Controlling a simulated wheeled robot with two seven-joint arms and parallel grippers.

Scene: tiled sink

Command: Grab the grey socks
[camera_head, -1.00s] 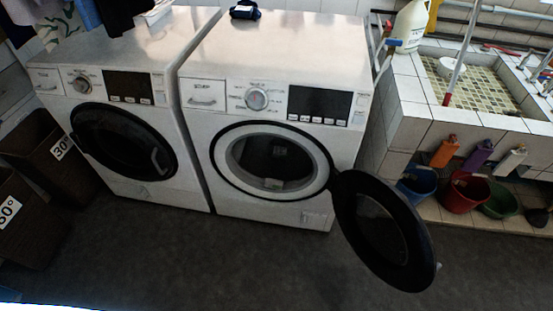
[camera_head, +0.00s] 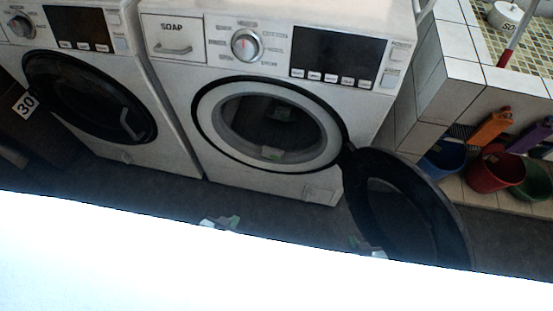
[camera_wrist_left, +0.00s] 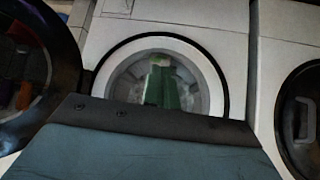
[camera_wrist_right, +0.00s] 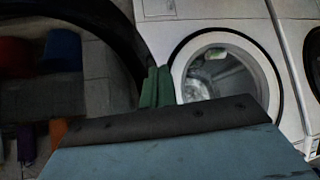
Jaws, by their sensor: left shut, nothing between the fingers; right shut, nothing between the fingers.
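I cannot make out any grey socks in these views. The right-hand washing machine (camera_head: 185,75) has its round door (camera_head: 415,215) swung open to the right. Its drum (camera_head: 270,120) is dark inside, with a small pale patch (camera_head: 270,152) low in the opening; I cannot tell what that is. My left gripper (camera_head: 220,222) is low in front of this machine, shut and empty; its green fingers (camera_wrist_left: 162,85) line up with the opening in the left wrist view. My right gripper (camera_head: 368,248) is shut and empty, low beside the open door; its fingers show in the right wrist view (camera_wrist_right: 156,88).
A second washing machine (camera_head: 165,135) with a closed dark door stands at the left. A tiled sink (camera_head: 465,80) is at the right, with red (camera_head: 493,170) and blue (camera_head: 442,160) buckets below. The open door stands out into the floor space.

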